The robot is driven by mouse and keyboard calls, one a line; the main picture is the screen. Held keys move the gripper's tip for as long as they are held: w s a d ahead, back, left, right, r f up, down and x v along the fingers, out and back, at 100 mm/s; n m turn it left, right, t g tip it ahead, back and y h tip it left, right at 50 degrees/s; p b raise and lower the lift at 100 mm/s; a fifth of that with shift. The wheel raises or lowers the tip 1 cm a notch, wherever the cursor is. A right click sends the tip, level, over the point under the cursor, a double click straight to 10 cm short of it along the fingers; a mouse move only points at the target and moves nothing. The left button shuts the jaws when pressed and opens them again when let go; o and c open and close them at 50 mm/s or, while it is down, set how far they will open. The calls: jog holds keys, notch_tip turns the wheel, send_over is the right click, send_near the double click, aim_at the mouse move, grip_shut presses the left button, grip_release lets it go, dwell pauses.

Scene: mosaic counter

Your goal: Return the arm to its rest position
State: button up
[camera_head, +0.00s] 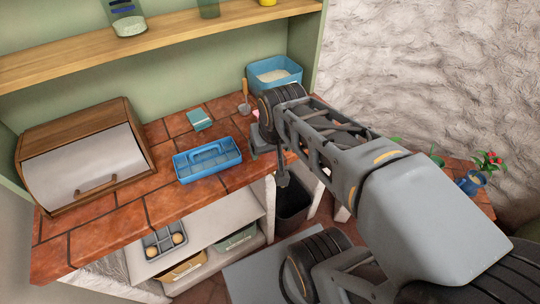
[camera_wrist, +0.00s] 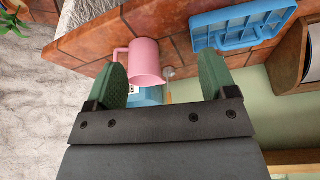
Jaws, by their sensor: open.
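My arm (camera_head: 345,150) reaches from the lower right over the counter (camera_head: 175,130), its wrist near the counter's right part. My gripper (camera_wrist: 162,60) shows in the wrist view with its two green fingers wide apart and nothing gripped between them. A pink jug (camera_wrist: 145,62) appears in the gap between the fingers, beyond them and closer to the left finger. I see no finger touching it. In the head view my wrist hides the fingertips and most of the jug.
A blue caddy (camera_head: 207,171) and a wooden bread box (camera_head: 82,150) stand left of my arm. A blue tub (camera_head: 273,86) and a scoop (camera_head: 244,107) are behind the wrist. A shelf (camera_head: 150,38) runs above. A flower jug (camera_head: 473,182) stands at the right.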

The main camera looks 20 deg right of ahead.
jog(key=shift+s+a+f+n, duration=0.3)
jog(key=shift+s+a, duration=0.15)
jog(key=shift+s, duration=0.2)
jog(key=shift+s+a+f+n, duration=0.3)
jog(key=shift+s+a, duration=0.1)
jog(key=shift+s, duration=0.25)
